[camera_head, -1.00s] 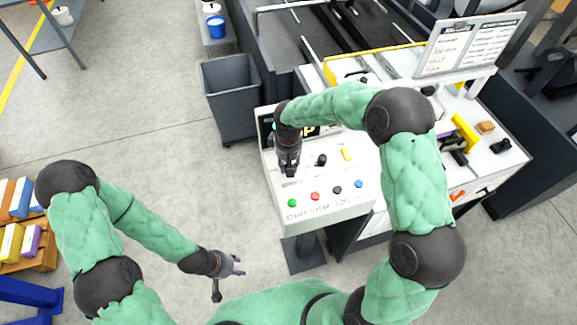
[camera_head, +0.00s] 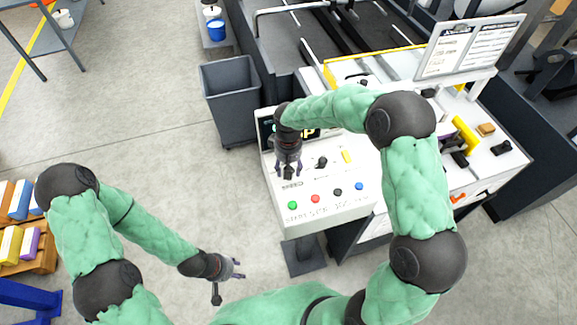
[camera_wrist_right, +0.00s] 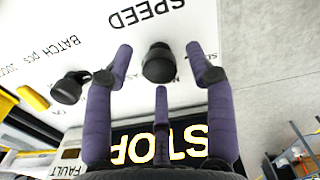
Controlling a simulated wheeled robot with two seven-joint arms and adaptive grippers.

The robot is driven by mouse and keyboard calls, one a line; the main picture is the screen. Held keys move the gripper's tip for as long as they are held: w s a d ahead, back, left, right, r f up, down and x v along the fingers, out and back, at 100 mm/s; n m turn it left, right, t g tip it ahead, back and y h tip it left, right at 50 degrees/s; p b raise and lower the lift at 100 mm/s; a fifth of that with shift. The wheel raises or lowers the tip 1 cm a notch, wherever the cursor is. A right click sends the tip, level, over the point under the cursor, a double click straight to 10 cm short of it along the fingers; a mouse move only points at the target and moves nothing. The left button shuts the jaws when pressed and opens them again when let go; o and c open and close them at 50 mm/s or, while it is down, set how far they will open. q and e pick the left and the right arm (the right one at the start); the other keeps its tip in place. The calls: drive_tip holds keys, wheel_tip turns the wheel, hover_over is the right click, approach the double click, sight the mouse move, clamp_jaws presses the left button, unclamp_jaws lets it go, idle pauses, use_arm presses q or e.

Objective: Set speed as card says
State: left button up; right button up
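The white control panel (camera_head: 325,203) carries a black SPEED knob (camera_wrist_right: 158,62), which also shows just below my right gripper in the head view (camera_head: 288,173). My right gripper (camera_head: 288,166) is over the panel. In the wrist view its purple fingers (camera_wrist_right: 159,60) are spread, with the knob between the two front tips; I cannot tell if they touch it. The display (camera_wrist_right: 160,143) reads STOP, partly hidden by the fingers. The card board (camera_head: 468,46) holds two printed sheets, too small to read. My left gripper (camera_head: 238,268) is open and empty above the floor.
A second black knob (camera_wrist_right: 68,88), marked BATCH, and a yellow switch (camera_wrist_right: 34,97) sit beside the SPEED knob. A grey bin (camera_head: 231,88) stands behind left.

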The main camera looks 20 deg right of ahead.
drive_tip(key=shift+r, duration=0.1)
wheel_tip(320, 180, up, 12)
idle(0.5)
idle(0.5)
